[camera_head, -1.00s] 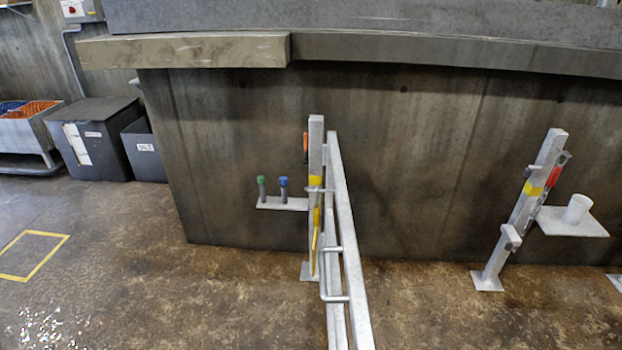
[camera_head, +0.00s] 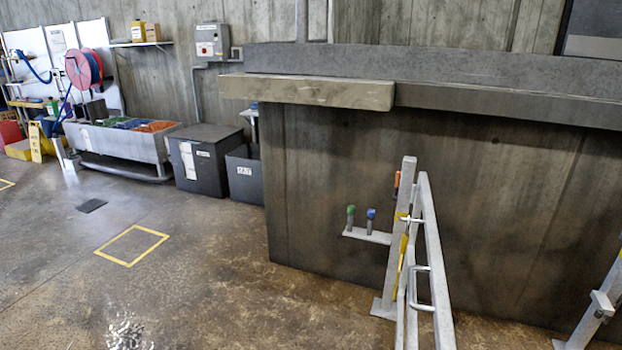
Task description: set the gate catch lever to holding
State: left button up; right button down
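A pale metal gate (camera_head: 432,262) stands end-on at the right of centre, beside an upright post (camera_head: 396,240). A thin yellow bar (camera_head: 402,258) runs down by the post, and an orange piece (camera_head: 397,184) sits near its top. I cannot tell whether either of these is the gate catch lever, or how it is set. A second post (camera_head: 601,306) is cut off at the right edge; its upper part is out of view. Neither of my grippers is in view.
A small shelf (camera_head: 367,236) with green-topped and blue-topped pegs sits left of the post. A concrete wall (camera_head: 330,180) stands behind, under a thick ledge (camera_head: 310,92). Dark bins (camera_head: 205,160) and a trolley (camera_head: 118,145) line the back left. The floor at left, with a yellow outlined square (camera_head: 132,245), is open.

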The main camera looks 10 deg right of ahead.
aim_at(398, 178)
jog(key=u, duration=0.85)
jog(key=i, duration=1.6)
jog(key=z, duration=2.25)
